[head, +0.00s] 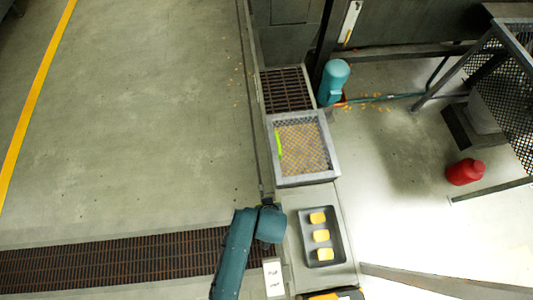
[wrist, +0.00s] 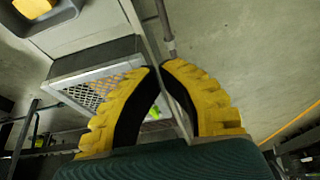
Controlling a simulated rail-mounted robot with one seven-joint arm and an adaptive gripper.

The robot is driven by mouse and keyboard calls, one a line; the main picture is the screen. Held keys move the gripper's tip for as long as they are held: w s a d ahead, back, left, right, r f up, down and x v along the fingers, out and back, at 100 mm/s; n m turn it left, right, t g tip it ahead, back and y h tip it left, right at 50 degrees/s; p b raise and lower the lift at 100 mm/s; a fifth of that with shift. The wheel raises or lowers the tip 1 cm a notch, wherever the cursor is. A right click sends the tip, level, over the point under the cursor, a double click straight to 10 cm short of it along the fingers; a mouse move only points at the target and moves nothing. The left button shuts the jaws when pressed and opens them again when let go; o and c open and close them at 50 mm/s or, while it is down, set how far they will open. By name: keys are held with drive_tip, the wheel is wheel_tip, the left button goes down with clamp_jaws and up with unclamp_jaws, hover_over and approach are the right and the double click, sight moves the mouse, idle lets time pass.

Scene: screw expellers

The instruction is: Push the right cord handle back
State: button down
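My gripper (wrist: 158,67) fills the lower middle of the wrist view. Its two yellow, ridged fingers curve inward and their tips nearly meet, with nothing seen held between them. A thin grey bar runs behind the fingers. A grey rod with a thicker lower end (wrist: 169,46) shows just beyond the fingertips; I cannot tell whether it is a cord handle. No cord handle can be made out clearly in the head view. There my teal arm reaches in from the bottom, and my gripper is hidden.
A framed mesh box (head: 332,162) with a bright green strip (head: 279,144) stands beyond my arm. A dark tray (head: 339,247) with yellow blocks lies right of it. A teal motor (head: 333,80) and a red container (head: 465,172) stand farther off.

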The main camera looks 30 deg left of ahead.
drive_tip(key=shift+s+f, duration=0.25)
drive_tip(key=shift+f, duration=0.2)
drive_tip(key=shift+f, duration=0.1)
